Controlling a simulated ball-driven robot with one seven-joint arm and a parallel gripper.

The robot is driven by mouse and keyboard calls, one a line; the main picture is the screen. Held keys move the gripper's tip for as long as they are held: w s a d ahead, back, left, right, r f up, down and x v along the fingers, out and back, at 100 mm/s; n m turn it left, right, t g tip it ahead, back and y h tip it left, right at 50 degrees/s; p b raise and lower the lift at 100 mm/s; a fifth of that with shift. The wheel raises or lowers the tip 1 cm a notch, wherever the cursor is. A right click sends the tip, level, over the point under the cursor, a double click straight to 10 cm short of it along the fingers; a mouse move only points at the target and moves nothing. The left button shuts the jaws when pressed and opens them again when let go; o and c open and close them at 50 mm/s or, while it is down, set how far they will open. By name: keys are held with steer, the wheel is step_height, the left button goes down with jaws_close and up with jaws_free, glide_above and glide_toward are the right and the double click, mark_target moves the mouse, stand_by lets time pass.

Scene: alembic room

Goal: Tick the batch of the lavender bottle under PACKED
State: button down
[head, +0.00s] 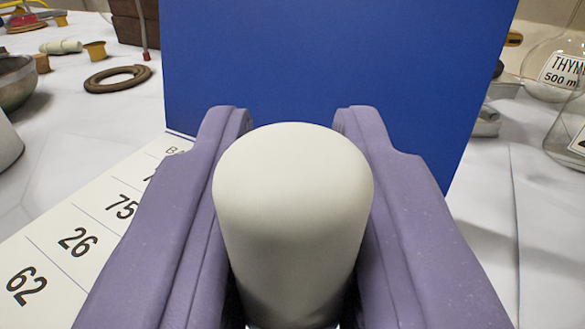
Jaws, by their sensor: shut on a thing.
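My gripper (294,135) has two purple fingers, shut on a pale, round-ended cylinder (292,195). The cylinder's far end is hidden, so I cannot tell whether it is a pen or a marker. A white list sheet (60,235) lies below and left, partly behind the left finger. Its column heading starts with "BA", and the batch numbers 75, 26 and 62 can be read; the top number is mostly covered. The PACKED heading and its boxes are not visible. I see no lavender label.
An upright blue panel (335,60) stands right behind the gripper at the sheet's far edge. Glass flasks stand at right, one labelled THYME 500 ml (555,70). A brown ring (117,78), small corks and a dark bowl (15,80) are at left on the white-covered table.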

steer(key=shift+w+d+b, duration=0.2)
steer(key=shift+d+b, duration=0.2)
steer(key=shift+d, duration=0.05)
stand_by(0.7)
step_height(320, 180, up, 6)
steer(key=p, duration=0.4)
stand_by(0.4)
steer(key=w+a, duration=0.3)
steer(key=a, duration=1.1)
steer(key=w+a+f, duration=0.1)
steer(key=w+a, duration=0.2)
steer(key=a, duration=1.2)
steer(key=shift+w, duration=0.35)
steer(key=shift+a, duration=0.1)
